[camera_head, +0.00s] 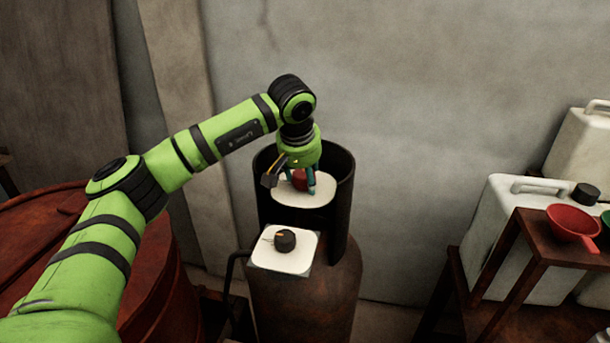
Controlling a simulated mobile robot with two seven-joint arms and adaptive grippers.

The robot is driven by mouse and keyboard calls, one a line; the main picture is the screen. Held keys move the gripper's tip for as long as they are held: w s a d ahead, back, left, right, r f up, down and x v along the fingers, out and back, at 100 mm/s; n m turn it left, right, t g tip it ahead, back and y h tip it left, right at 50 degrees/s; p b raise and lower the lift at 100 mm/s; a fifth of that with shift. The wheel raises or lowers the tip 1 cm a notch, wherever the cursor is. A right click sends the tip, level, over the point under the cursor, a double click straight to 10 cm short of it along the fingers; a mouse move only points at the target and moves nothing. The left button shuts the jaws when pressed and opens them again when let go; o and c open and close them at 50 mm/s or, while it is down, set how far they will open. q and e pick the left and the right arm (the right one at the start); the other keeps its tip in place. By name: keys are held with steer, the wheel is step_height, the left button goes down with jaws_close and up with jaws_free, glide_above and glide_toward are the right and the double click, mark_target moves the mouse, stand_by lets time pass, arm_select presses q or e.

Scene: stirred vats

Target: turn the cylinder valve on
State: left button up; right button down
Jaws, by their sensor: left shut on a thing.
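The gas cylinder (305,295) stands upright by the wall, brown and rusty, with a dark collar (343,200) curving around its top. A red valve handwheel (299,179) sits inside the collar above a white round plate (318,197). My left gripper (300,185) points down into the collar and is shut on the red handwheel, which it partly hides. My right gripper is not in view.
A rusty red drum (165,285) stands at the left. At the right, a brown stand (535,232) holds a red funnel (573,226), with white jerrycans (515,205) behind it. Bare wall (430,110) lies behind the cylinder.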

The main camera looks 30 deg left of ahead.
arm_select(q)
steer(key=n, duration=0.2)
steer(key=n+y, duration=0.1)
steer(key=shift+w+a+r+n+y, duration=0.2)
steer(key=shift+n+y, duration=0.1)
steer(key=shift+n, duration=0.1)
steer(key=n+g+y, duration=0.1)
steer(key=n, duration=0.2)
steer(key=shift+n+p, duration=0.3)
steer(key=shift+p, duration=0.05)
steer(key=n+g+p, duration=0.1)
steer(key=n+g, duration=0.1)
steer(key=n, duration=0.2)
steer(key=shift+y+p, duration=0.3)
steer(key=shift+y, duration=0.1)
steer(key=shift+f+n+g+p, duration=0.2)
steer(key=shift+n+g+p, duration=0.4)
steer(key=shift+n, duration=1.2)
steer(key=shift+c, duration=0.2)
steer(key=shift+f, duration=0.1)
steer(key=o, duration=1)
steer(key=shift+s, duration=0.1)
steer(key=shift+o, duration=0.2)
steer(key=shift+s+a, duration=0.1)
steer(key=shift+a, duration=0.15)
